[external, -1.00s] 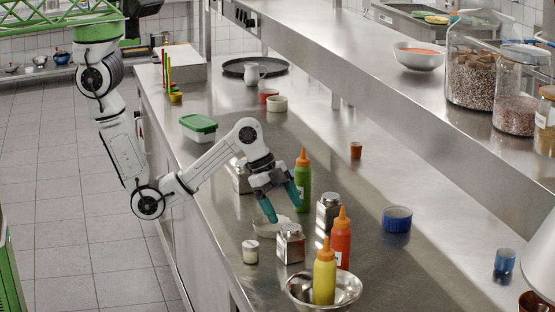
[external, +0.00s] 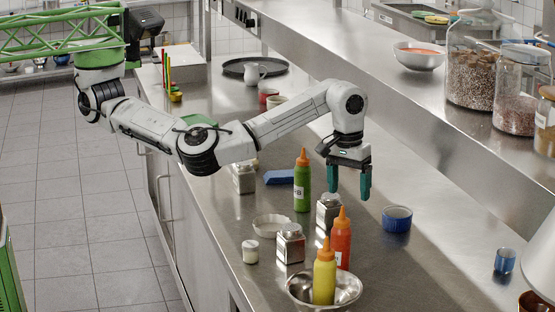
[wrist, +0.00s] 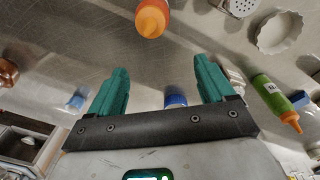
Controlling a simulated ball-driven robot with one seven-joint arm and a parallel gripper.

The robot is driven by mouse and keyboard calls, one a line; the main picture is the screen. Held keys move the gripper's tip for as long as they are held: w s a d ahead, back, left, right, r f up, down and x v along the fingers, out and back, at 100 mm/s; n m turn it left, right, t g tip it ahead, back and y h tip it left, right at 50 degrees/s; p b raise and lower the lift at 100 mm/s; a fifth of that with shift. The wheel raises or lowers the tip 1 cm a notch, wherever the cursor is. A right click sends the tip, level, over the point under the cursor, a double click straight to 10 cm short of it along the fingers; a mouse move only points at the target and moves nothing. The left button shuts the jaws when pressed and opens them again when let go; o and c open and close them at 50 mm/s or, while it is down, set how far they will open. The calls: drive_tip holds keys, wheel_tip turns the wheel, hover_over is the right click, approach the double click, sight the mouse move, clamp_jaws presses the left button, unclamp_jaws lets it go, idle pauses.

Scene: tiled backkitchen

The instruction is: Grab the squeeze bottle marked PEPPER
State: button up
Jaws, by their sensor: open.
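Three squeeze bottles with orange nozzles stand on the steel counter: a green bottle (external: 303,188) with a white label, a red bottle (external: 341,243), and a yellow bottle (external: 324,280) in a metal bowl. No label reads clearly, so I cannot tell which says PEPPER. My gripper (external: 350,186) hangs open and empty, fingers down, above the counter right of the green bottle and higher than the red one. In the wrist view, an orange-topped bottle (wrist: 152,18) is ahead of my open gripper (wrist: 161,72); the green bottle (wrist: 270,90) is at right.
Metal shakers (external: 290,244) stand near the bottles, with a white fluted dish (external: 271,225) and a small white jar (external: 250,251) to the left. A blue ramekin (external: 397,219) is right of my gripper. The shelf (external: 440,110) with glass jars runs along the right.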

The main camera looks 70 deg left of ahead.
sight(342, 219)
drive_tip(key=shift+n, duration=0.4)
drive_tip(key=s+d+r, duration=0.1)
drive_tip(key=s+d, duration=0.1)
drive_tip(key=d, duration=0.1)
drive_tip(key=shift+s+d+r, duration=0.1)
drive_tip(key=shift+s+r, duration=0.1)
drive_tip(key=shift+r, duration=0.2)
drive_tip(key=shift+s+d+g, duration=0.2)
drive_tip(key=shift+s+g, duration=0.05)
drive_tip(key=shift+g, duration=0.05)
wheel_tip(342, 219, down, 5)
drive_tip(key=shift+w+a+f+p, duration=0.1)
drive_tip(key=shift+f+p, duration=0.1)
drive_tip(key=shift+f, duration=0.7)
drive_tip(key=shift+s+a+f+p, duration=0.15)
drive_tip(key=shift+f+p, duration=0.1)
drive_tip(key=shift+f, duration=0.7)
drive_tip(key=shift+w+a+f+p, duration=0.1)
drive_tip(key=shift+w+f+p, duration=0.1)
drive_tip(key=shift+f, duration=0.7)
clamp_jaws()
